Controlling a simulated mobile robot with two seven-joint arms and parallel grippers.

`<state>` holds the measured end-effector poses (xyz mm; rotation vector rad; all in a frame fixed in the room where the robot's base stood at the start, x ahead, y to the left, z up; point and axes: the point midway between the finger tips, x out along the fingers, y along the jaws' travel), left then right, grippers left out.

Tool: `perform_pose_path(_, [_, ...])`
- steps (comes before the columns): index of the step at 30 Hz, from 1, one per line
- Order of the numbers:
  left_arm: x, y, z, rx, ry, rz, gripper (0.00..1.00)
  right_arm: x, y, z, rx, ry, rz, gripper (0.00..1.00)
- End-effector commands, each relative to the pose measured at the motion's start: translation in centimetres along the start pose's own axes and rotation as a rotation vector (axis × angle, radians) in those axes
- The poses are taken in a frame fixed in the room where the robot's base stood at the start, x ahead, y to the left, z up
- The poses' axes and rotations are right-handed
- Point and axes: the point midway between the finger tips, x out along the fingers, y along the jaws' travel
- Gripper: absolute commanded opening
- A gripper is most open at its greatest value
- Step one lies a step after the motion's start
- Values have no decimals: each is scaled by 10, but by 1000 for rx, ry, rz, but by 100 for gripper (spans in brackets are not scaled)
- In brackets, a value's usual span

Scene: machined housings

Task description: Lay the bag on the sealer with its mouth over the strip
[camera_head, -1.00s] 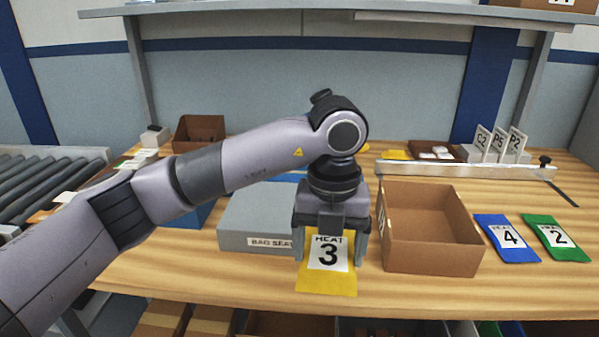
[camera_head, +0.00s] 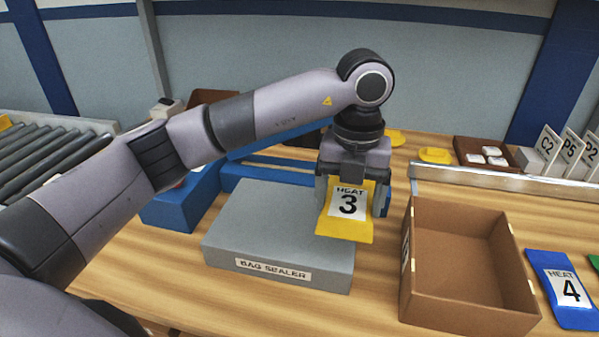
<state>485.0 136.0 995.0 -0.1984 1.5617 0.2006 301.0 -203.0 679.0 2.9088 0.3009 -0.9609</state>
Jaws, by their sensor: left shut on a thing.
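My left gripper (camera_head: 352,185) is shut on a yellow bag (camera_head: 343,229) labelled HEAT 3. The bag hangs tilted below the fingers, in front of the right side of the bag sealer. The bag sealer (camera_head: 240,252) is a grey box with a BAG SEALER label on its front. A blue bar (camera_head: 268,178) shows at its back, partly hidden by my arm. Whether the bag touches the sealer's top I cannot tell. My right gripper is not in view.
An open cardboard box (camera_head: 470,295) stands right of the sealer. A blue HEAT 4 bag (camera_head: 563,287) lies at the far right. A metal rail (camera_head: 500,181) runs behind the box. A blue bin (camera_head: 178,205) stands left of the sealer, and a roller conveyor (camera_head: 50,150) is at the far left.

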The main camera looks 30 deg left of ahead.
Motion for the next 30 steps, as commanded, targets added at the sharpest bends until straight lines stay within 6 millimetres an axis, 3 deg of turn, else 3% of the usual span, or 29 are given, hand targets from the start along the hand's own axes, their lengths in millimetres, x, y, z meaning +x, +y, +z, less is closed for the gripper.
perform_pose_path(6, [-3, 49, 38, -8, 1, -1, 51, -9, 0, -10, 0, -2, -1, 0])
perform_pose_path(12, [-2, 84, 66, -4, 0, -1, 51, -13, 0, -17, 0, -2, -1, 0])
perform_pose_path(23, [-1, 110, 86, -3, 0, -1, 51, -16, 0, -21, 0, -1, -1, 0])
perform_pose_path(30, [34, 107, 84, 1, 1, -1, 51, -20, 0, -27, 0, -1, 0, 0])
